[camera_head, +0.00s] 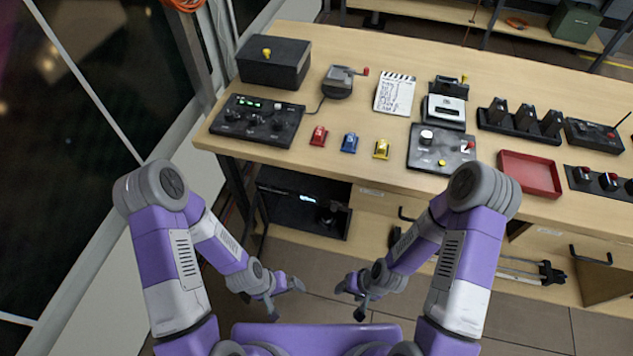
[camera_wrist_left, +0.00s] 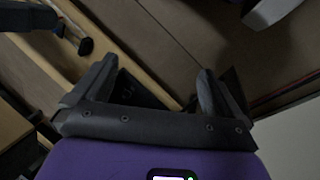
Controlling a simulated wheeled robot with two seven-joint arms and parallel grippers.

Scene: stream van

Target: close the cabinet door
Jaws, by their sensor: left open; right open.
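A light wooden panel (camera_head: 607,282) with a dark bar handle (camera_head: 590,256) is at the lower right under the workbench in the head view. It looks like the cabinet door, standing out from the bench front; its hinge edge and exact angle are unclear. My left gripper (camera_head: 287,301) is open and empty, low in front of the bench. My right gripper (camera_head: 350,301) is open and empty beside it, well left of the panel. In the left wrist view my left gripper (camera_wrist_left: 158,68) has its fingers apart with nothing between them.
The workbench top (camera_head: 330,135) carries a black box (camera_head: 274,70), control panels, several small coloured switches and a red tray (camera_head: 530,173). A dark unit (camera_head: 303,207) sits under the bench at left. A glazed wall (camera_head: 80,120) is on the left. Floor in front of the bench is free.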

